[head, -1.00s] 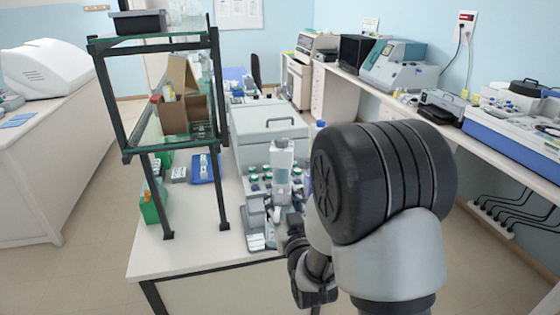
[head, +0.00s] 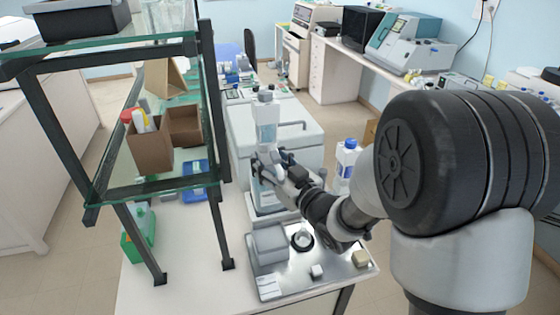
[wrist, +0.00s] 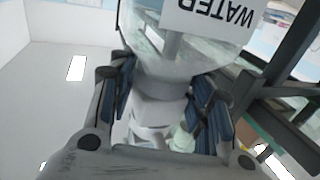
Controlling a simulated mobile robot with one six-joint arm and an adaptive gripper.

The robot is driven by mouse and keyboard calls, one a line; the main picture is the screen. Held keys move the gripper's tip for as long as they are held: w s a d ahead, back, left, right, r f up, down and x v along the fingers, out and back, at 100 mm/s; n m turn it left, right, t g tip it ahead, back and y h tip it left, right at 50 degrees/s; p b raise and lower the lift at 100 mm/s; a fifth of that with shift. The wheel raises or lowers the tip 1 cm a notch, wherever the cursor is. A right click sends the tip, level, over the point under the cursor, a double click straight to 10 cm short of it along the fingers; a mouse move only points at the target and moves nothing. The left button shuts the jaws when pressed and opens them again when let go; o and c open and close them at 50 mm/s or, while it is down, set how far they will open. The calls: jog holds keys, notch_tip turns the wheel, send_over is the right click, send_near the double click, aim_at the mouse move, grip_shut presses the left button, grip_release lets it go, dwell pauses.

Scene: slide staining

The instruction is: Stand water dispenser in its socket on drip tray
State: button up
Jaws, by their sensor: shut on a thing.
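The water dispenser (head: 266,122) is a clear, pale blue bottle with a grey top, held roughly upright in the head view. In the wrist view its "WATER" label (wrist: 212,14) appears upside down. My gripper (head: 268,168) is shut on the dispenser; in the wrist view its blue-padded fingers (wrist: 163,100) lie either side of a narrower grey part. The drip tray (head: 283,288) is a shiny flat tray at the bench's front. A dark round ring (head: 302,240), seemingly the socket, sits on it, in front and to the right of the dispenser. The dispenser's lower end is partly hidden.
A grey box (head: 270,243), a small white block (head: 316,271) and a beige block (head: 360,258) stand on the tray. A glass-shelved rack (head: 150,190) is close on the left. A blue-capped bottle (head: 346,160) stands right of my gripper, and a large grey box (head: 300,125) behind.

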jog(key=shift+s+f+b, duration=0.15)
jog(key=shift+f+b, duration=0.5)
jog(key=shift+f, duration=0.2)
jog(key=shift+f+b, duration=2.15)
jog(key=shift+f, duration=1.85)
notch_tip(320, 180, down, 3)
jog(key=b, duration=0.4)
jog(key=shift+f, duration=0.2)
jog(key=shift+f+b, duration=0.15)
jog(key=shift+b, duration=0.65)
jog(key=shift+f+h+b, duration=0.3)
jog(key=shift+f+b, duration=0.55)
jog(key=shift+b, duration=0.5)
